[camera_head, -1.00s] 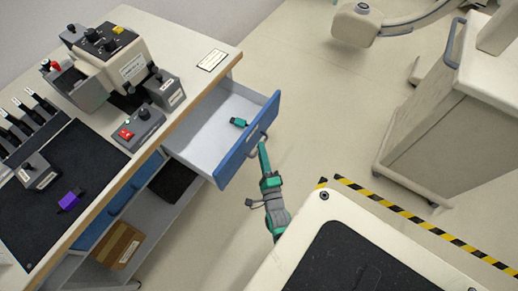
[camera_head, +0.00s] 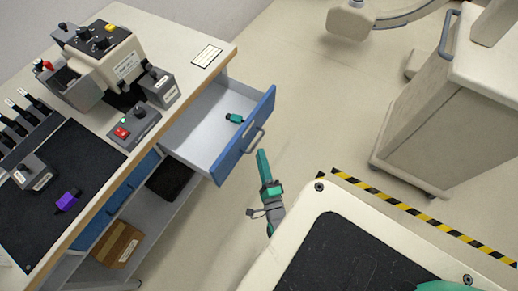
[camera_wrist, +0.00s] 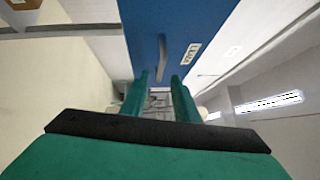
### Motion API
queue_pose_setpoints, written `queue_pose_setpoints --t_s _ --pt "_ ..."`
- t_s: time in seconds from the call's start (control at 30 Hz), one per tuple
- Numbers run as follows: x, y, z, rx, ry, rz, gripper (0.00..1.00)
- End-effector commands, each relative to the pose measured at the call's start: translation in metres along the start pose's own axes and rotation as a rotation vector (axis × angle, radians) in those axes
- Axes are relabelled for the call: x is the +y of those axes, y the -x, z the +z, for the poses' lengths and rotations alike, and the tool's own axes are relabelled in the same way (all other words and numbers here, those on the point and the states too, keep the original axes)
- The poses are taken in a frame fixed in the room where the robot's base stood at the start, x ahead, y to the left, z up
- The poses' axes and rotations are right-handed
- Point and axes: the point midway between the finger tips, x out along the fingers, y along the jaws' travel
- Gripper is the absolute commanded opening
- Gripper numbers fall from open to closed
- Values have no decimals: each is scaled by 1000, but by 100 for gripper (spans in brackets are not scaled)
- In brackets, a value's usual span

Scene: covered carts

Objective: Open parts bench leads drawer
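The leads drawer is pulled out from the bench; its blue front (camera_head: 243,138) faces the lower right and its grey inside is exposed. A small green-and-black connector (camera_head: 235,118) lies in the drawer. My gripper (camera_head: 262,158) is just in front of the drawer front, apart from the grey bar handle (camera_head: 254,139). In the wrist view my gripper (camera_wrist: 160,82) shows two separated green fingers with nothing between them. The handle (camera_wrist: 162,57) stands beyond the fingertips on the blue front, beside a white label (camera_wrist: 191,54).
The parts bench (camera_head: 215,75) carries grey devices, a black mat (camera_head: 75,160) and a purple connector (camera_head: 68,199). A closed blue drawer (camera_head: 120,200) and a cardboard box (camera_head: 118,243) are below.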

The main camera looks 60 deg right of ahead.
Motion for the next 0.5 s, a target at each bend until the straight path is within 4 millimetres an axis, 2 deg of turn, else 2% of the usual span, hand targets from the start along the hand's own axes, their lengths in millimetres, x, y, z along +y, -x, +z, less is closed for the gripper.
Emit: queue_pose_setpoints --t_s 0.1,0.23,0.5 --pt "0 24 0 0 2 3 28" --pt "1 43 0 -1 1 3 28" --pt "0 60 0 -1 0 0 28"
